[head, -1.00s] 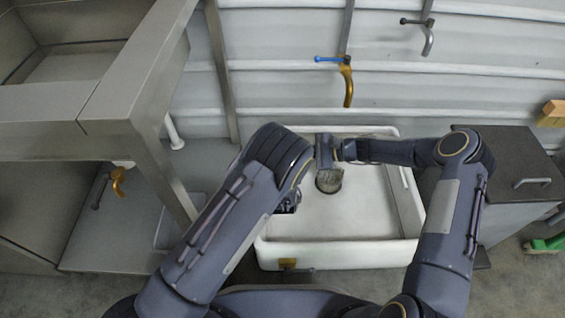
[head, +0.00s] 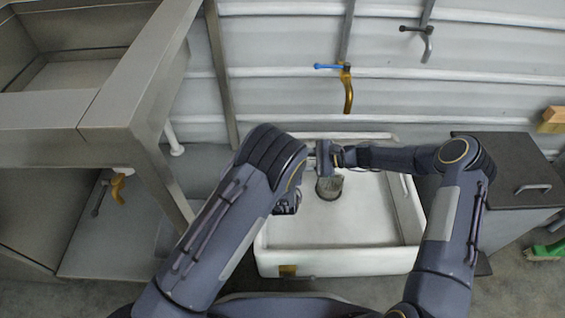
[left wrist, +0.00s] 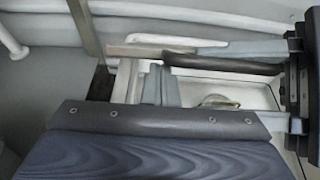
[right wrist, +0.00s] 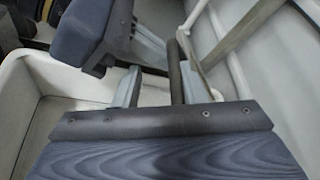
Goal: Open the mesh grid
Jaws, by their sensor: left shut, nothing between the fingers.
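The white basin (head: 350,265) stands on the floor ahead of me. A small round dark opening with a ribbed grey piece (head: 330,184) lies inside it, partly hidden by my right gripper (head: 324,158); I cannot tell if this is the mesh grid. It also shows as a pale round shape in the left wrist view (left wrist: 217,101). My right gripper has its fingers apart in the right wrist view (right wrist: 158,80), with a dark bar (right wrist: 176,70) between or just behind them. My left gripper (head: 287,204) is shut and empty over the basin's left side.
A blue-handled tap (head: 347,90) hangs above the back of the basin. A steel bench (head: 130,110) stands close on the left. A dark-topped cabinet (head: 500,155) stands on the right. A green brush (head: 546,250) lies on the floor at far right.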

